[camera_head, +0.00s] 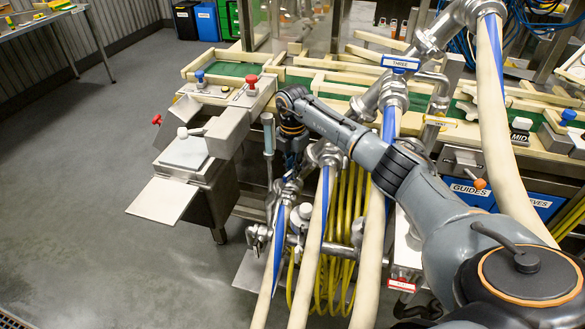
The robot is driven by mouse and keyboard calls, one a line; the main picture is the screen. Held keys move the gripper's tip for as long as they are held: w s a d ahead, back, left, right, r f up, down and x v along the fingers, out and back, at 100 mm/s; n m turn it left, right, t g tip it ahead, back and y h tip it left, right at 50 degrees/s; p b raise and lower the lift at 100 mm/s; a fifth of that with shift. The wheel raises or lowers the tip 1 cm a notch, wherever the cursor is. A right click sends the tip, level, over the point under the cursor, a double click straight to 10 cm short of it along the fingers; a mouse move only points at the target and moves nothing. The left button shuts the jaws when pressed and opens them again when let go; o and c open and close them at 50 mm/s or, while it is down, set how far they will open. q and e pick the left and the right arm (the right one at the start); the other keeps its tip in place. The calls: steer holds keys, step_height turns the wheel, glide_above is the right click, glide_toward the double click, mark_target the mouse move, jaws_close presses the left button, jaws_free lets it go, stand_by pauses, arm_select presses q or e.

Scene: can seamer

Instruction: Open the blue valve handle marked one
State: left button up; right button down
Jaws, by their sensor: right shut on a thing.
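My right arm reaches in from the lower right, and its wrist bends down over the steel pipework. My right gripper (290,165) is small and dark at the end of that wrist, above the leftmost hose (268,262). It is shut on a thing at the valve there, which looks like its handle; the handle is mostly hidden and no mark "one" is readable. A blue valve handle marked THREE (400,62) lies sideways at the top of another pipe. My left gripper is out of view.
Cream hoses with blue stripes (312,250) and coiled yellow hose (345,220) crowd the pipework. A steel machine with a red button (251,82) stands left of the gripper. A conveyor frame (330,80) runs behind. The grey floor at left is clear.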

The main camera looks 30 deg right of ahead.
steer(key=n, duration=0.4)
steer(key=shift+n+b, duration=0.3)
steer(key=shift+n, duration=0.1)
stand_by(0.5)
steer(key=c, duration=1.4)
jaws_free()
steer(key=shift+r, duration=0.3)
step_height(320, 180, up, 11)
steer(key=shift+r, duration=0.2)
